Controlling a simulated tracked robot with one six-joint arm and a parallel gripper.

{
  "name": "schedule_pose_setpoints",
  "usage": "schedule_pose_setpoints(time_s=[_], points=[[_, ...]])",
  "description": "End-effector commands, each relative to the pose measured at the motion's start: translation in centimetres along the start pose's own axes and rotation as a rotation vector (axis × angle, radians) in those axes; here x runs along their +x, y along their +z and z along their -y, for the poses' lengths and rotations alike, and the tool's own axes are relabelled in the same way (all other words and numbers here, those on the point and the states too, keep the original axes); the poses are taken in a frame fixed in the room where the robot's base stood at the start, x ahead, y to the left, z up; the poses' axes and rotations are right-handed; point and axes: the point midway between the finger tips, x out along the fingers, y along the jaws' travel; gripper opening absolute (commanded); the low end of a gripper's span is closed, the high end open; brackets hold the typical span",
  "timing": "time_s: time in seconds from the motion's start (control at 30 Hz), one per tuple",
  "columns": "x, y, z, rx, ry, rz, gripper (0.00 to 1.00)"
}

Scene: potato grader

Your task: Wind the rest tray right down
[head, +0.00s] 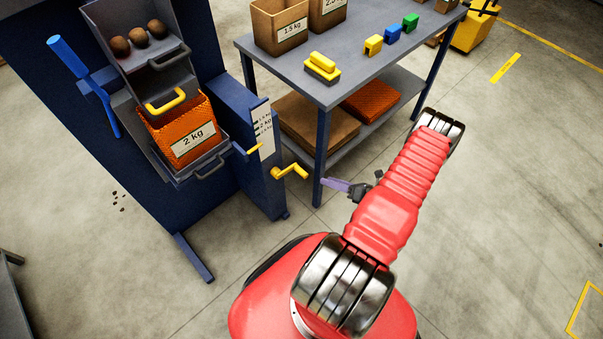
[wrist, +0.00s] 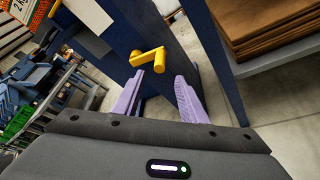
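The grey rest tray (head: 222,151) is on the front of the blue grader, under an orange mesh sack (head: 180,128) labelled 2 kg. A yellow crank (head: 290,172) sticks out of the blue housing to the tray's right. It also shows in the wrist view (wrist: 148,58), just beyond the fingertips. A white scale (head: 263,130) stands above the crank, with a yellow pointer (head: 254,148) beside its lower part. My gripper (head: 329,184) is right of the crank, apart from it. In the wrist view my gripper's lilac fingers (wrist: 160,78) are open with nothing between them.
A blue-legged table (head: 345,75) stands close behind, its near leg beside my gripper. It carries boxes (head: 280,25), a yellow-topped block (head: 322,67) and small coloured blocks (head: 392,35). A blue lever (head: 68,57) is on the grader's left. The floor at right is clear.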

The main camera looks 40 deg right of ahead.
Motion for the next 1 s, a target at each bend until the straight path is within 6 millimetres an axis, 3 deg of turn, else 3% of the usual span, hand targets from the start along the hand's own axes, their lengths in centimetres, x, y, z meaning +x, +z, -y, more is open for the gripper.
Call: schedule_pose_setpoints(time_s=[0.27,0.43,1.0], points=[[0.3,0.0,0.0,0.003,-0.001,-0.001,0.39],[1.6,-0.1,0.0,0.003,0.0,-0.003,0.39],[9.5,-0.1,0.0,0.003,0.0,-0.004,0.39]])
